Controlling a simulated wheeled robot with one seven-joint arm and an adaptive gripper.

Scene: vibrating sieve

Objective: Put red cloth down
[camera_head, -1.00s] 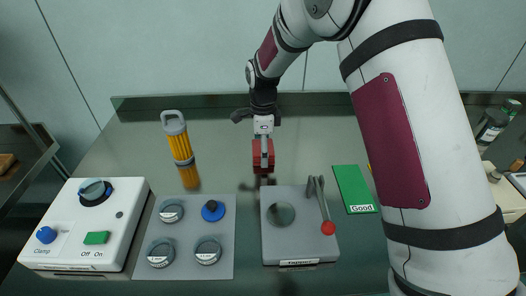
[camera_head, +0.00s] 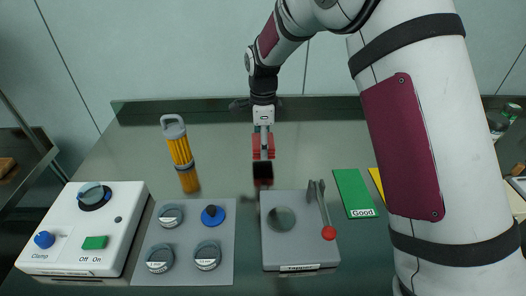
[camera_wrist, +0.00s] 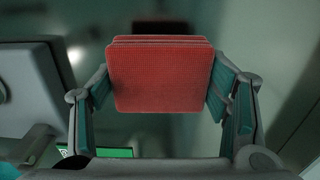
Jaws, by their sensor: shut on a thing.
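The red cloth (camera_wrist: 162,75) is a folded, flat-faced block, seen large in the wrist view between the two fingers of my gripper (camera_wrist: 162,88). My gripper is shut on it, one finger pressing each side. In the head view the red cloth (camera_head: 257,150) shows partly behind my gripper (camera_head: 264,150), above the steel table (camera_head: 225,140) and behind the tapper. A dark patch like a shadow or reflection lies just below the cloth. I cannot tell whether the cloth touches the table.
The grey tapper base (camera_head: 290,250) with its red-knobbed lever (camera_head: 328,232) stands in front. A yellow cylinder (camera_head: 179,150) stands left, sieve parts on a grey plate (camera_head: 222,272) and the clamp box (camera_head: 75,262) further left. A green "Good" mat (camera_head: 352,188) lies right. Table behind is clear.

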